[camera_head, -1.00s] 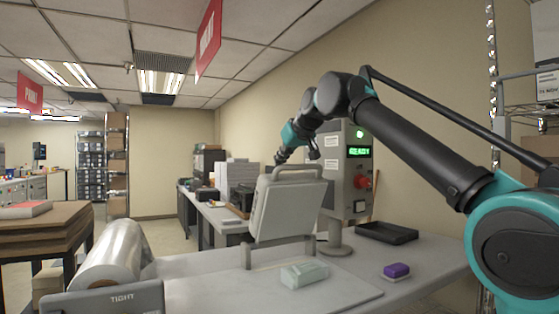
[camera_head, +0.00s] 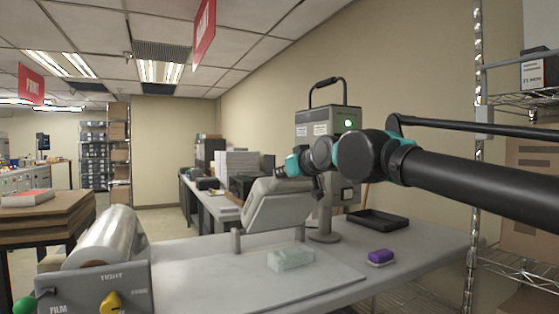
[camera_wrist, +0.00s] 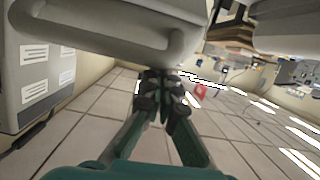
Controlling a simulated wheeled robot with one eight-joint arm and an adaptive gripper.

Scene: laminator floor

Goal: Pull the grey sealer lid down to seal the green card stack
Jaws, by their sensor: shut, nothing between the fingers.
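The grey sealer lid (camera_head: 277,206) is raised and tilted above the grey bench plate, over its hinge posts. The pale green card stack (camera_head: 290,259) lies on the plate in front of it, uncovered. My gripper (camera_head: 280,172) is at the lid's top edge in the head view; its fingertips are small and partly hidden there. In the wrist view my gripper (camera_wrist: 163,92) has its fingers together with nothing between them. The lid's grey body and handle slot (camera_wrist: 110,30) fill the top of that view, very close to the fingers. Contact cannot be told.
A control box (camera_head: 322,122) with a green light stands behind the lid, partly covered by my arm. A purple block (camera_head: 380,256) and a black tray (camera_head: 378,220) sit to the right. A film roll (camera_head: 112,240) and a knobbed panel (camera_head: 80,292) are at left.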

